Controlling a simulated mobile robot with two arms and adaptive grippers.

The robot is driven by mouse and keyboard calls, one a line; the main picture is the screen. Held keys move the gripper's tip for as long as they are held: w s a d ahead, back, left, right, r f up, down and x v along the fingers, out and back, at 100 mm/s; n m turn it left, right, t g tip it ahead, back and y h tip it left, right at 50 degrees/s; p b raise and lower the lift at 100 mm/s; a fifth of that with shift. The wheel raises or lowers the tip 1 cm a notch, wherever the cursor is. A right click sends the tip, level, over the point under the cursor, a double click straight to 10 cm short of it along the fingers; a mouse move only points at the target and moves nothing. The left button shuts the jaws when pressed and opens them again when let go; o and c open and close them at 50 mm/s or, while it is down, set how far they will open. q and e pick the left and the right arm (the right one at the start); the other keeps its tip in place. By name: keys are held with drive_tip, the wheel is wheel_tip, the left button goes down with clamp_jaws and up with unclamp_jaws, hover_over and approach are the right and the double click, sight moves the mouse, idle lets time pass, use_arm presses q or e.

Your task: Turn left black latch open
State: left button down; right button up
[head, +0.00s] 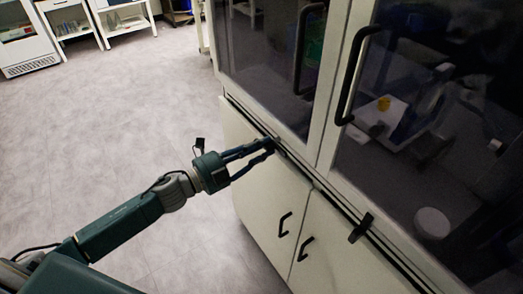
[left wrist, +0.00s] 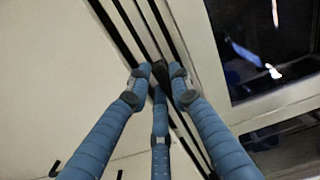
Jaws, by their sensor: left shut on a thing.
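The left black latch (left wrist: 160,70) sits on the dark rail (head: 235,101) below the glass doors of the cabinet. In the left wrist view it shows as a small dark piece between my fingertips; the fingers hide most of it in the head view. My left gripper (head: 270,145) reaches in from the left and is shut on this latch; its blue fingers also show in the left wrist view (left wrist: 159,82). The exact angle of the latch cannot be told. My right gripper is not in view.
A second black latch (head: 361,228) sits farther right on the rail. The glass doors have long black handles (head: 349,80). The lower doors carry small black handles (head: 284,224). The grey floor (head: 95,125) to the left is clear, with white shelving units (head: 122,22) at the back.

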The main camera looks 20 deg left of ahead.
use_arm(q)
drive_tip(key=shift+m, duration=0.6)
drive_tip(key=c, duration=1.5)
unclamp_jaws()
drive_tip(key=shift+c, duration=0.2)
drive_tip(key=v, duration=1.2)
drive_tip(key=shift+a, duration=0.1)
